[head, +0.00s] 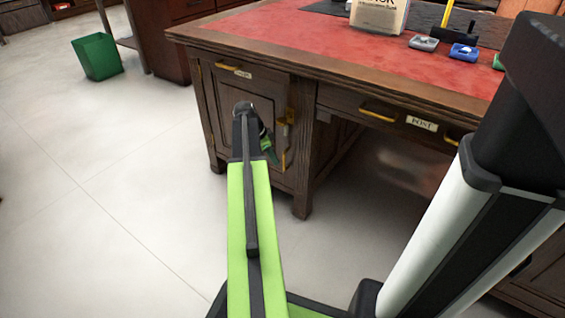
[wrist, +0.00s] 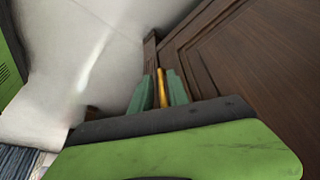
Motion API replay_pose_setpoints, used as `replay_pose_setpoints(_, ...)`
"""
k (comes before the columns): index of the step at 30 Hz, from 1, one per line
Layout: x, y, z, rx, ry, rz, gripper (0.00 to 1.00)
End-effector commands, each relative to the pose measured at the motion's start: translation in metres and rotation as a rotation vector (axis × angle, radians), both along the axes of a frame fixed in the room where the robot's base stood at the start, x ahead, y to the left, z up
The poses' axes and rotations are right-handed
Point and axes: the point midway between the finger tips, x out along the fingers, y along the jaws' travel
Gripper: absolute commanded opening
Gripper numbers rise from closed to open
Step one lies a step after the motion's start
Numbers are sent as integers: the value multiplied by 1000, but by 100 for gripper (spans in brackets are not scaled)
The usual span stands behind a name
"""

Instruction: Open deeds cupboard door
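The cupboard door (head: 222,118) is a dark wooden panel at the left of the desk front, with a pale label plate (head: 243,74) above it. It looks closed or nearly so. An upright brass handle (head: 284,155) is on its right side, partly hidden by my gripper. My gripper (head: 269,148) is in front of the door's right part, its wrist hiding some of the panel. In the wrist view, the brass handle (wrist: 162,87) stands between the two green fingers, which are close on both sides of it. The dark wooden panel (wrist: 250,60) fills the right there.
The desk (head: 300,62) has a red leather top holding a paper packet (head: 378,14) and small blue and grey items. A drawer with a brass pull (head: 377,115) is to the right. A green bin (head: 97,57) stands far left. Pale floor (head: 90,180) left of the desk is clear.

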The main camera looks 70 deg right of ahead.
Motion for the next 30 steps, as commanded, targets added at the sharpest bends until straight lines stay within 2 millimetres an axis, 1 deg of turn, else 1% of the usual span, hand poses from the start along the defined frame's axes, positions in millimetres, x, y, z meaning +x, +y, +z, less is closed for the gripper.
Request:
replay_pose_setpoints(1, -10, -9, 0, 0, 0, -3, 21)
replay_pose_setpoints(4, -27, -24, 0, -1, 0, -2, 21)
replay_pose_setpoints(5, -29, -26, -7, 0, 0, -1, 21)
replay_pose_setpoints(6, -29, -26, -18, -1, -1, 0, 21)
replay_pose_setpoints(9, -32, -28, -26, 0, 0, 1, 21)
replay_pose_setpoints(13, -34, -30, -29, 0, 0, 1, 21)
replay_pose_setpoints(20, -35, -30, -28, 0, 0, 1, 21)
replay_pose_setpoints(22, -35, -30, -28, 0, 0, 1, 14)
replay_pose_setpoints(25, -35, -30, -28, -1, -1, 0, 1)
replay_pose_setpoints(30, -34, -30, -28, -2, -2, 2, 0)
